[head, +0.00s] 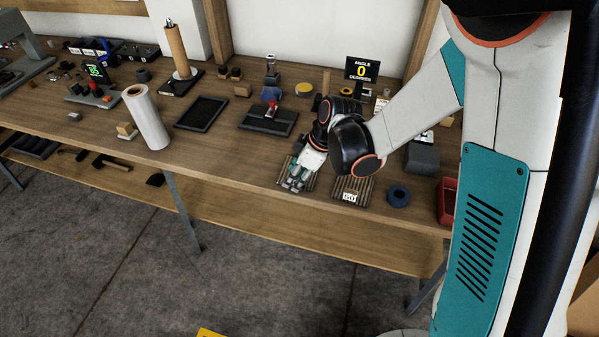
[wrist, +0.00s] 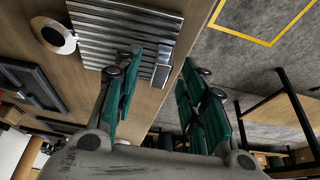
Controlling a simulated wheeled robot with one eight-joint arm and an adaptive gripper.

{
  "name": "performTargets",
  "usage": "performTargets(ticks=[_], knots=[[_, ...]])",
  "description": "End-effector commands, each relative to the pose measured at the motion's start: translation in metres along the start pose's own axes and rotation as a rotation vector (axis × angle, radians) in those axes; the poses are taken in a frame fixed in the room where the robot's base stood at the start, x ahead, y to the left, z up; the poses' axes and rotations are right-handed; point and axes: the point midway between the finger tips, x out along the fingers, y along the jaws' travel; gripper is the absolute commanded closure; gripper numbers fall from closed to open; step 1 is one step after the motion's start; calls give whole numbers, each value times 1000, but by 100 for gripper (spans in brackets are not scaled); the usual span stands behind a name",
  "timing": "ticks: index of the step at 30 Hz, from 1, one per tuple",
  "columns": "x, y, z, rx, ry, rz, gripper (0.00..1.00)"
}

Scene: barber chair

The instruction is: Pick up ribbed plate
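A ribbed plate (head: 310,183) lies near the front edge of the workbench, partly hidden under my gripper (head: 294,181) in the head view. A second ribbed plate (head: 366,187) lies just to its right and carries a white "50" label (head: 349,197). The wrist view shows a grey ribbed metal plate (wrist: 105,32) beyond the left finger. My gripper (wrist: 162,62) has its two teal-padded fingers spread apart, with the plate's edge and small metallic pieces (wrist: 161,75) showing between the tips. I cannot tell whether the fingers touch the plate.
A blue roll (head: 398,196) and a red bin (head: 446,201) are right of the plates. A black device (head: 268,121) and a dark tray (head: 201,113) lie behind and left. Bare wood lies left of my gripper.

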Motion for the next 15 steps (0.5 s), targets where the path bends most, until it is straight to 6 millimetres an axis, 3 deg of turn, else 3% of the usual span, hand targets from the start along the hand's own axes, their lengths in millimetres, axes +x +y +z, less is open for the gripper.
performTargets(ticks=[2,7,15], knots=[[-1,0,0,0,0,0,64],[-1,0,0,0,0,0,100],[-1,0,0,0,1,0,100]])
